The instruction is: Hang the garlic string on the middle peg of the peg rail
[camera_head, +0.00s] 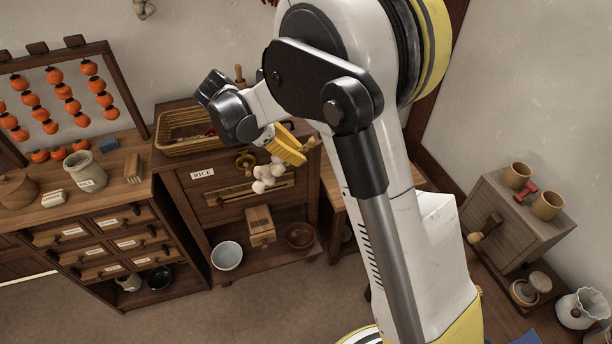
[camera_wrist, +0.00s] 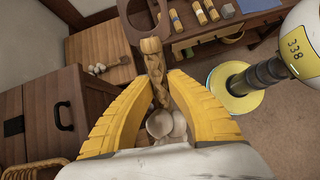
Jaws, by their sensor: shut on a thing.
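My gripper (camera_head: 290,146) has yellow fingers and is shut on the garlic string. In the head view, its white bulbs (camera_head: 266,177) hang below the fingers, in front of the rice chest. In the wrist view, the braided stalk (camera_wrist: 155,72) of the garlic string runs between the yellow fingers (camera_wrist: 152,100). The peg rail cannot be made out in either view.
The chest labelled RICE (camera_head: 185,187) bears a wicker basket (camera_head: 166,146). Left of it stands a drawer cabinet (camera_head: 62,213) with a jar (camera_head: 86,172) and a frame of orange lanterns (camera_head: 52,89). A grey bundle (camera_head: 145,8) hangs on the wall. A box cabinet (camera_head: 505,222) stands at right.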

